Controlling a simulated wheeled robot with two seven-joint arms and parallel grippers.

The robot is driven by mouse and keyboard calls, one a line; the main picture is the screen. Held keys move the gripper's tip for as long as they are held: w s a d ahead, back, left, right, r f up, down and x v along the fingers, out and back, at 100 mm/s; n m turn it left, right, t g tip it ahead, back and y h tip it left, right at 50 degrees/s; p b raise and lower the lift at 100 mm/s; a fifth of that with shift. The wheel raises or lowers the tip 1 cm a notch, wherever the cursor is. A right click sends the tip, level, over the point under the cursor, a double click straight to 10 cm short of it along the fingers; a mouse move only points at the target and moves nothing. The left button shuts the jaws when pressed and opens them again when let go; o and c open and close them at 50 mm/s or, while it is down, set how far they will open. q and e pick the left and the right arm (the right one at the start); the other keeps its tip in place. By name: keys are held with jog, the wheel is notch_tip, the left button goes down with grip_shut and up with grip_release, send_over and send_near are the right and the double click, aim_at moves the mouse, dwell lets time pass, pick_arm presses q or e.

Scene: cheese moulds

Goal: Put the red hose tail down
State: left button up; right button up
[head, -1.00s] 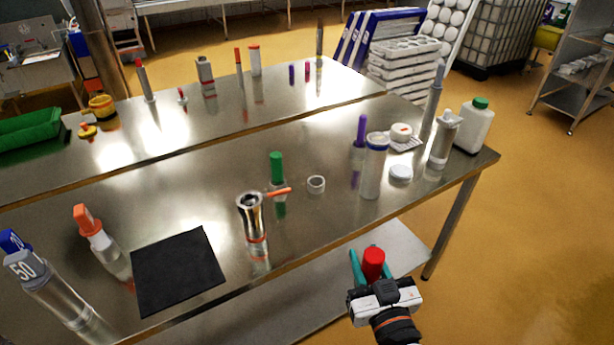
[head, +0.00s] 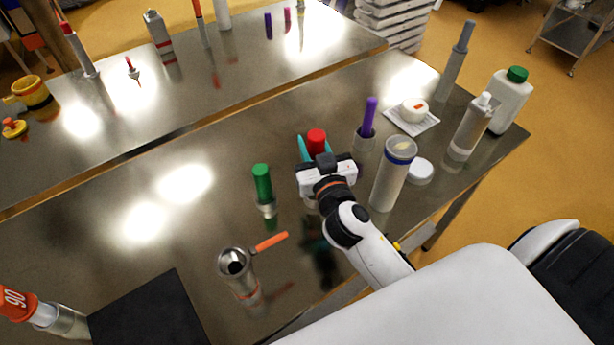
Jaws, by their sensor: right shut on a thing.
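The red hose tail (head: 316,139) shows as a red top between the teal fingers of my right gripper (head: 312,148). My right gripper is shut on it, above the steel table (head: 130,205). The gripper body hides its lower part, so I cannot tell whether it touches the table. It is between a green-topped hose tail (head: 262,184) on the left and a purple-topped one (head: 369,118) on the right. My left gripper is not in view.
A clear blue-rimmed cylinder (head: 391,175) stands close right of my right gripper, with a white lid (head: 420,171) beside it. A metal cup with an orange handle (head: 236,265) is in front left. A black mat (head: 148,318) lies at the near left. Open steel lies left of the green piece.

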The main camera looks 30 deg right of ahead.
jog(key=f, duration=0.3)
jog(key=f+b, duration=0.1)
jog(key=shift+s+a+f, duration=0.1)
jog(key=shift+s+f, duration=0.15)
jog(key=shift+s, duration=0.05)
notch_tip(320, 180, down, 3)
jog(key=shift+w+f+b, duration=0.15)
jog(key=shift+f+b, duration=0.05)
jog(key=shift+b, duration=0.45)
jog(key=shift+f, duration=0.3)
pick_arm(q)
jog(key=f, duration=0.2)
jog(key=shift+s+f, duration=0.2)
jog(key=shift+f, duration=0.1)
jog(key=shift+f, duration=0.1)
pick_arm(e)
jog(key=shift+f, duration=0.1)
jog(key=shift+f+b, duration=0.15)
jog(key=shift+b, duration=0.2)
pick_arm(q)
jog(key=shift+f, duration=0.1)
pick_arm(e)
jog(key=o, duration=1.1)
